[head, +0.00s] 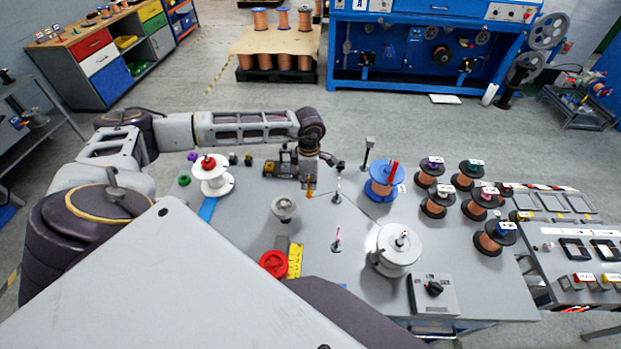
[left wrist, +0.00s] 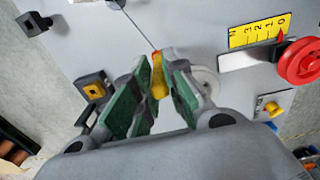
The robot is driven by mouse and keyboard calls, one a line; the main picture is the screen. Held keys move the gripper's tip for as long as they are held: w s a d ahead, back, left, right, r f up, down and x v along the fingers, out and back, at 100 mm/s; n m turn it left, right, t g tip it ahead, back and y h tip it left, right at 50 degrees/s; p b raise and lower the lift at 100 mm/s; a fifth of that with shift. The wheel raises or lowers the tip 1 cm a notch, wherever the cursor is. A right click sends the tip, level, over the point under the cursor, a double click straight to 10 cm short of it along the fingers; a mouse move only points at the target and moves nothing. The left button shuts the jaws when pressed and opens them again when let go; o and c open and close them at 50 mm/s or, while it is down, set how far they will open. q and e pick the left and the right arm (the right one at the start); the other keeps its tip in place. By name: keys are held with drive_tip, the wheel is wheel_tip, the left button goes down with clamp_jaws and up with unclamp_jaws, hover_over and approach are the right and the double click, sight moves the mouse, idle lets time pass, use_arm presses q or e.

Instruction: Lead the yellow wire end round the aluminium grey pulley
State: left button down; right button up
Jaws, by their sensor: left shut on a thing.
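My left gripper (head: 309,188) reaches over the table from the left and is shut on the yellow wire end (head: 309,194). In the left wrist view the yellow wire end (left wrist: 159,76) shows between the green-padded fingers (left wrist: 157,88). The aluminium grey pulley (head: 284,208) stands on the grey table, nearer me and left of the gripper. In the left wrist view the pulley (left wrist: 208,80) is partly hidden behind the right finger. A thin line runs from the wire end toward a small post (head: 337,196) on the right. My right gripper is out of view.
A red knob (head: 273,263) and a yellow scale (head: 295,261) lie nearer me than the pulley. A white spool (head: 211,178) stands left, a blue spool (head: 382,184) right. A grey motor-like cylinder (head: 397,250) and several copper spools fill the right side.

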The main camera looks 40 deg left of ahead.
use_arm(q)
drive_tip(key=shift+s+d, duration=0.2)
drive_tip(key=shift+s, duration=0.55)
drive_tip(key=shift+s+d, duration=0.15)
drive_tip(key=shift+s, duration=0.65)
drive_tip(key=shift+s+d, duration=0.2)
drive_tip(key=shift+s, duration=0.55)
drive_tip(key=shift+s+d, duration=0.25)
drive_tip(key=shift+s, duration=0.45)
drive_tip(key=shift+s+d, duration=0.25)
drive_tip(key=shift+s, duration=0.5)
drive_tip(key=shift+s+a, duration=0.15)
drive_tip(key=shift+s, duration=1.2)
drive_tip(key=shift+s+a, duration=0.1)
